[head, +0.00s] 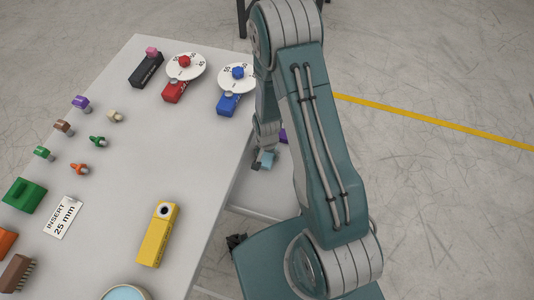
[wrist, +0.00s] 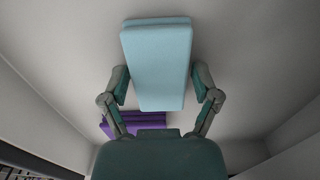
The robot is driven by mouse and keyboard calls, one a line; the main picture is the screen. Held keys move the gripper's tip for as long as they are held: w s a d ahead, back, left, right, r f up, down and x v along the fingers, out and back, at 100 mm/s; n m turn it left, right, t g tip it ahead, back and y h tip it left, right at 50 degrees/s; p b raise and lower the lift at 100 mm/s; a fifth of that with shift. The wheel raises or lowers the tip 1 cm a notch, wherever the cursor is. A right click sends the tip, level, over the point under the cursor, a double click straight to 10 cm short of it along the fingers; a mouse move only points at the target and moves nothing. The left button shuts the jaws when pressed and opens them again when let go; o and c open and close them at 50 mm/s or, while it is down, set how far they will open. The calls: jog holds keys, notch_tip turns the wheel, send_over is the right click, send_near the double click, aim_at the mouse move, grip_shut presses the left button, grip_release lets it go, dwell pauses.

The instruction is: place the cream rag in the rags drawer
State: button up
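No cream-coloured rag shows in either view. A light blue folded block that looks like a rag (wrist: 158,62) sits between the two fingers of my gripper (wrist: 160,82) in the wrist view, with a finger against each long side. It also shows small at the end of my arm in the head view (head: 267,160). A purple folded piece (wrist: 135,122) lies in the pale open drawer (wrist: 245,112), partly behind my left finger. In the head view the purple piece (head: 283,136) is mostly hidden by my arm. No drawer label is readable.
A grey tabletop (head: 130,190) left of my arm carries a yellow block (head: 158,234), a green block (head: 24,195), an "INSERT 25 mm" card (head: 63,217), several small coloured knobs and two white dials (head: 186,67). Drawer walls flank my gripper. The floor right of my arm is clear.

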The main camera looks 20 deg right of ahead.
dwell(0.4)
notch_tip(320, 180, up, 13)
notch_tip(320, 180, up, 18)
jog(key=n+t, duration=0.3)
send_over(267, 155)
jog(key=s, duration=0.4)
jog(key=s+r+n+t, duration=0.2)
jog(key=s+r+n, duration=0.2)
jog(key=s+r, duration=0.8)
jog(key=shift+a+t, duration=0.15)
jog(key=shift+t, duration=0.15)
jog(key=shift+a, duration=0.1)
